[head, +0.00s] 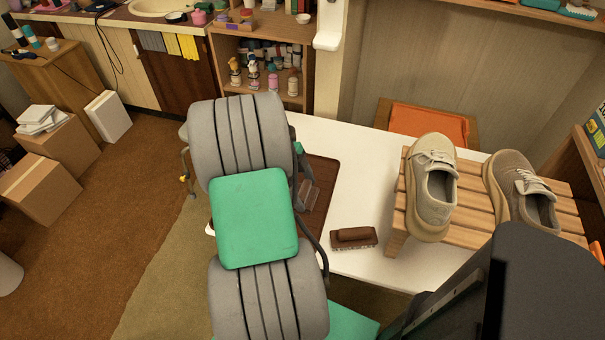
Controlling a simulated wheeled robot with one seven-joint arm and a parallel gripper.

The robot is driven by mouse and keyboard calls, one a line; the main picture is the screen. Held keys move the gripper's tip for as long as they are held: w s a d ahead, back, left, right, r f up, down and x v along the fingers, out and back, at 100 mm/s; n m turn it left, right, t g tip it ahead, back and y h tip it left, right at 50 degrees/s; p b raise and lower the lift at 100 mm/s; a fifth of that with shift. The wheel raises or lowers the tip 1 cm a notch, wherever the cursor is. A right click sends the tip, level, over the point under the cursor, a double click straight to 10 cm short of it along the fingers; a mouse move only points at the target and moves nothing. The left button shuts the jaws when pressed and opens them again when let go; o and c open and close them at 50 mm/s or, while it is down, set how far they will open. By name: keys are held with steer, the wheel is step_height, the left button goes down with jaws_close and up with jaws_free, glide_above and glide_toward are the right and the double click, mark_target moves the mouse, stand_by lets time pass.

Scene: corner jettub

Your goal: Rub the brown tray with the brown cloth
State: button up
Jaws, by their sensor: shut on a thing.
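The brown tray (326,176) lies flat on the white table, and my arm covers much of it. My gripper (309,196) is over the tray, partly hidden behind my own arm. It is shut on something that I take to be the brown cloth. The cloth itself cannot be made out, and no other brown cloth shows on the table. Whether the held thing touches the tray cannot be told.
A brown brush (354,238) lies on the white table (358,182), right of the tray. A slatted wooden rack (466,214) with a pair of shoes (433,190) stands further right. An orange-seated chair (430,123) is behind the table.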

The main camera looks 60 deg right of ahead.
steer(key=shift+s+a+f, duration=0.1)
steer(key=shift+a, duration=0.75)
steer(key=shift+d+r+p, duration=0.1)
steer(key=shift+r+p, duration=2.1)
steer(key=shift+r, duration=2)
